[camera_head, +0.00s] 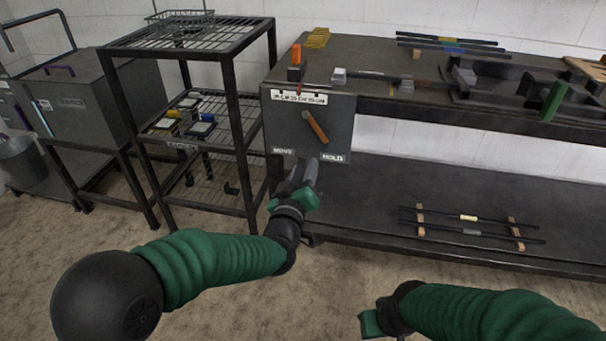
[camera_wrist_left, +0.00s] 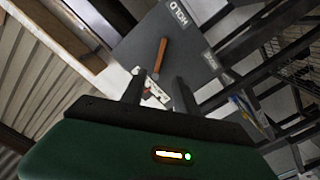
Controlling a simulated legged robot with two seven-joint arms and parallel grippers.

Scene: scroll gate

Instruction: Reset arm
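My left gripper (camera_head: 303,176) is in front of the lower edge of a dark panel (camera_head: 285,122) on the workbench front. The panel carries a lever with an orange-brown handle (camera_head: 316,127) that slants. White labels reading MOVE (camera_head: 284,151) and HOLD (camera_head: 333,158) sit at its lower corners. In the left wrist view, the two fingers (camera_wrist_left: 160,88) stand apart with nothing between them, and the lever handle (camera_wrist_left: 162,54) shows beyond them, apart from them. My right gripper (camera_head: 382,318) is at the bottom of the head view, partly cut off; its fingers cannot be made out.
A wire-shelf rack (camera_head: 229,110) stands left of the panel, with a grey cabinet (camera_head: 85,95) further left. The bench top (camera_head: 370,60) holds rods, blocks and an upright orange handle (camera_head: 296,55). Rods on wooden supports (camera_head: 420,220) lie on the lower shelf.

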